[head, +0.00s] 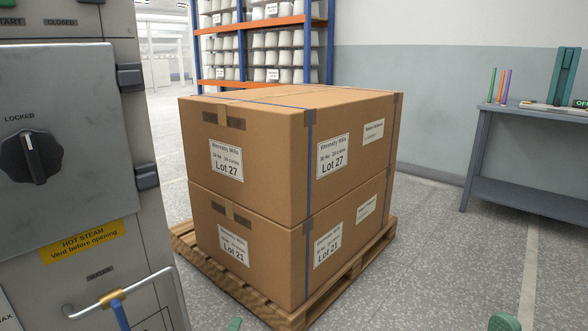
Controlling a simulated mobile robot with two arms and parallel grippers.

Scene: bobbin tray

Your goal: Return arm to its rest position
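Neither of my grippers can be made out in the head view. No held object is in sight.
A grey machine (75,160) with a knob (30,156) at LOCKED and a pale bar handle (118,294) stands close at left. Stacked cartons (255,170) on a wooden pallet (222,287) fill the middle. A grey bench (530,165) stands right, a bobbin rack (262,45) behind. Floor right of the pallet is clear.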

